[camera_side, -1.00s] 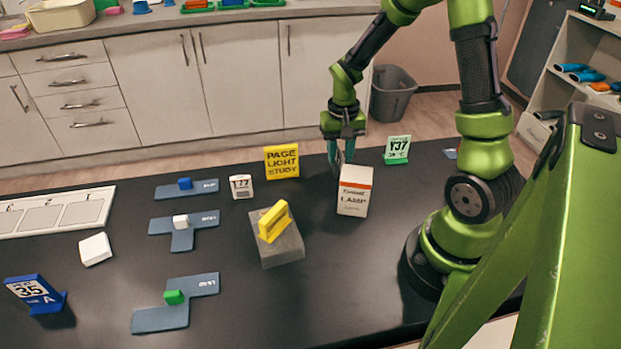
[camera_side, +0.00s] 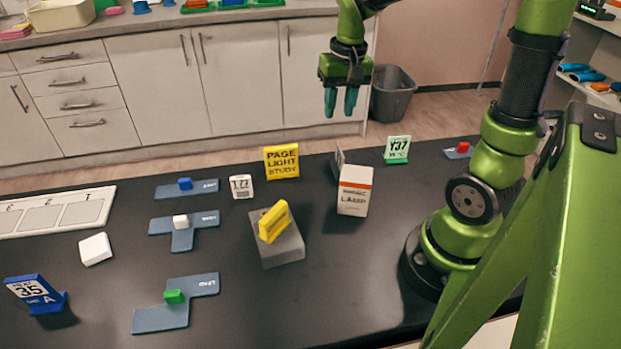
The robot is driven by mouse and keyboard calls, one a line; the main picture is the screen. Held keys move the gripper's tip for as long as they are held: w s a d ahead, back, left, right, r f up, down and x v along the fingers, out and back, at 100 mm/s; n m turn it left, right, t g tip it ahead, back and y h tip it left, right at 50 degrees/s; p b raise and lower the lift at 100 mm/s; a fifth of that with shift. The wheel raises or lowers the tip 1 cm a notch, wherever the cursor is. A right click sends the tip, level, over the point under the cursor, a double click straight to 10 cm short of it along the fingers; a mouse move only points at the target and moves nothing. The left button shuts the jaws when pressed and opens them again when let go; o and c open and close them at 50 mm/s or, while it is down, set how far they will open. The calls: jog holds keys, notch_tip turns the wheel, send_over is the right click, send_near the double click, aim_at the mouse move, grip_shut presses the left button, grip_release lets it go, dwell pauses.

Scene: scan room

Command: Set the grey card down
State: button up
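A small grey card (camera_side: 339,158) stands upright on the black table, partly hidden behind the white and orange lamp box (camera_side: 355,191). Whether it touches the box I cannot tell. My gripper (camera_side: 341,114) is above and behind the card in the picture, pointing down. Its two teal fingers are apart with nothing between them.
A yellow sign (camera_side: 282,161) and a green-footed Y37 card (camera_side: 397,149) stand on either side. A grey block (camera_side: 283,246) with a yellow piece on it sits in front. Blue-grey plates with coloured pegs lie at left.

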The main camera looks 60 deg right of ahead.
jog(key=s+a+r+n+t+y, duration=0.1)
jog(key=s+a+r+n+t, duration=0.1)
jog(key=a, duration=0.4)
jog(key=s+a+r+n+t+y, duration=0.1)
jog(key=s+a+r+n+t, duration=0.1)
jog(key=s+a+r+t, duration=0.2)
jog(key=s+a, duration=0.1)
jog(key=a, duration=0.2)
jog(key=shift+a+r, duration=0.25)
